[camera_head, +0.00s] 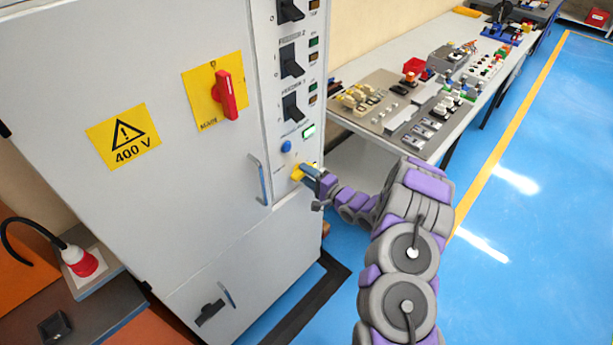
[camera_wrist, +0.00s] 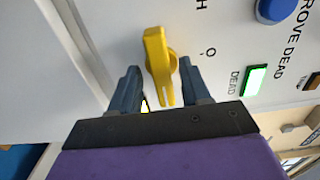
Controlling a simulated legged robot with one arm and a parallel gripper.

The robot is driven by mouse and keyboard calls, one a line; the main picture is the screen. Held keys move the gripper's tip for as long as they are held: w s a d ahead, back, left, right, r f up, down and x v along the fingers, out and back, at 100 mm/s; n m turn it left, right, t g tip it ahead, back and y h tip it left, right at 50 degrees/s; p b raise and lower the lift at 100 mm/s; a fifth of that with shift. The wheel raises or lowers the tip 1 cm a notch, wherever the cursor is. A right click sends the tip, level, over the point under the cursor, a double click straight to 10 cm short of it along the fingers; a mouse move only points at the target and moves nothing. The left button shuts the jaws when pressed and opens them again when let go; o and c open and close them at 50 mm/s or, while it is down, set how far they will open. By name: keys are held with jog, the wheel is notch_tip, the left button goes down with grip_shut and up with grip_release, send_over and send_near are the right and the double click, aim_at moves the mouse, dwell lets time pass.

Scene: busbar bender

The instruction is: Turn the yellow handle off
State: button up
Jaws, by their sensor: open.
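The yellow handle (camera_wrist: 156,62) is a rotary knob on the light grey cabinet panel. In the wrist view it lies between the two fingers of my gripper (camera_wrist: 161,88), with a visible gap on each side. My gripper is open, and no contact with the handle shows. In the head view the yellow handle (camera_head: 297,173) is partly hidden behind my gripper (camera_head: 309,174), which is close to the panel below the blue button. An "O" mark is printed beside the handle in the wrist view.
Above the handle are a blue button (camera_head: 286,147), a lit green indicator (camera_head: 308,131) and several black switches (camera_head: 291,106). A red switch (camera_head: 226,95) on a yellow plate is to the left. A workbench (camera_head: 345,84) with parts stands at right; blue floor beyond is clear.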

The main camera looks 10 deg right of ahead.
jog(key=shift+w+a, duration=0.1)
jog(key=shift+c, duration=0.2)
grip_shut()
jog(key=shift+n+p, duration=0.3)
jog(key=shift+p, duration=0.05)
jog(key=shift+n+p, duration=2.35)
jog(key=shift+n, duration=6.25)
